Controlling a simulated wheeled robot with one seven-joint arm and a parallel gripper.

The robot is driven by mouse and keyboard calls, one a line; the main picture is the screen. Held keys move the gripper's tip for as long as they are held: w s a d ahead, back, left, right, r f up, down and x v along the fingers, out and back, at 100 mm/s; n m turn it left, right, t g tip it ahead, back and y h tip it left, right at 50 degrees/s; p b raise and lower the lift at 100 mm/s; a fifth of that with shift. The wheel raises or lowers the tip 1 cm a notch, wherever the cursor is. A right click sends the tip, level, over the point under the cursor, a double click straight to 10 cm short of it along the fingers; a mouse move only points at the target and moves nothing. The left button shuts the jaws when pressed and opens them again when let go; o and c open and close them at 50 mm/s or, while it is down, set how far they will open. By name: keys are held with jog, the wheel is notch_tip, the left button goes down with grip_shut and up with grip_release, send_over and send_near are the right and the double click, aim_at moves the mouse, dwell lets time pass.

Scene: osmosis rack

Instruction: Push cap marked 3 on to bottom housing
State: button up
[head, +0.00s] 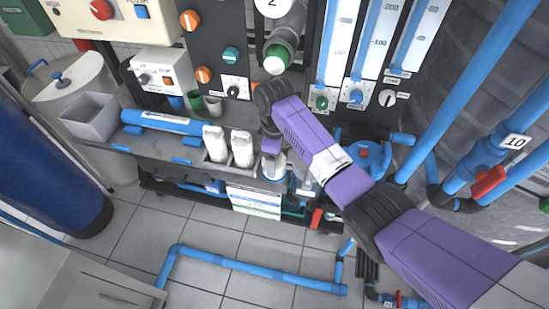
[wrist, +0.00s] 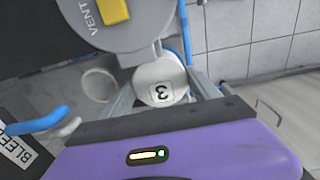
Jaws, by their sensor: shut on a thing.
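The white cap marked 3 (wrist: 161,82) sits between the fingers of my gripper (wrist: 164,78) in the wrist view, with its 3 facing the camera. My gripper is shut on it. In the head view, my gripper (head: 273,150) reaches down at the front of the rack, just right of two white cartridges. A pale round part with a blue lower portion (head: 273,172) shows just beneath it. I cannot tell there where the cap ends and a housing begins. The bottom housing is not clearly visible, and the contact between cap and housing is hidden.
A grey round part labelled VENT with a yellow piece (wrist: 115,12) is close above the cap. White cartridges (head: 242,150) stand in a holder left of my gripper. A grey bin (head: 92,117) and blue tube (head: 165,121) lie farther left. Blue pipes (head: 470,90) stand at right.

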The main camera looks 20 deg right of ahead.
jog(key=shift+r+p, duration=4.25)
jog(key=shift+r, duration=0.3)
